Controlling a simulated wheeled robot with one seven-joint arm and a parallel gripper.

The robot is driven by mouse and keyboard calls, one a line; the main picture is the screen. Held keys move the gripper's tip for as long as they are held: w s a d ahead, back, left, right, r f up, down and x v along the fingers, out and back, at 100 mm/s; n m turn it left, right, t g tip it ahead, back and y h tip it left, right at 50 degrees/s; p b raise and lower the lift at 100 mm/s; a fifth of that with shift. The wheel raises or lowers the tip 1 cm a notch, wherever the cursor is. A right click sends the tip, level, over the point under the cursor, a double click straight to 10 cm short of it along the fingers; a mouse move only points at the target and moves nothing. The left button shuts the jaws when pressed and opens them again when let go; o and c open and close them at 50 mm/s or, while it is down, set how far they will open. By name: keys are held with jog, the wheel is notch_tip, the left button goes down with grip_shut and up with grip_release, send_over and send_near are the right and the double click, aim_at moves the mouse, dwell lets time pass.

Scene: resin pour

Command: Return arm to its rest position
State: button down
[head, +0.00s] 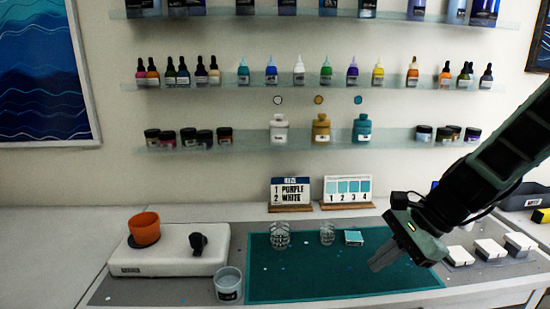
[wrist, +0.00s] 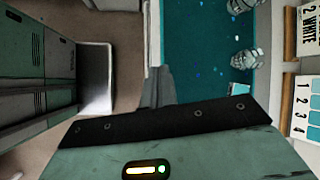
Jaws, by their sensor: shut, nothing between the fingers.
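My arm reaches in from the right in the head view. My gripper (head: 378,262) hangs over the right part of the teal mat (head: 300,284). Its fingers are together and hold nothing. In the wrist view my gripper (wrist: 158,88) shows as dark fingers at the mat's edge, and the teal mat (wrist: 205,50) lies beyond them.
An orange cup (head: 144,229) and a black knob sit on a white device (head: 165,262) at left. A clear cup (head: 228,285), two glass vessels (head: 280,235) (head: 327,233) and a small teal tile (head: 354,238) stand nearby. White blocks (head: 490,249) lie right of my gripper. Bottle shelves line the wall.

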jog(key=s+a+r+n+h, duration=0.1)
jog(key=s+a+n+h, duration=0.2)
jog(key=s+n, duration=0.7)
jog(key=s+a+r+n+g+h, duration=0.1)
jog(key=s+a+n+h, duration=0.2)
jog(key=s+n, duration=0.7)
jog(key=shift+a+r+n, duration=0.15)
jog(key=shift+a+n, duration=0.25)
jog(key=shift+n, duration=0.8)
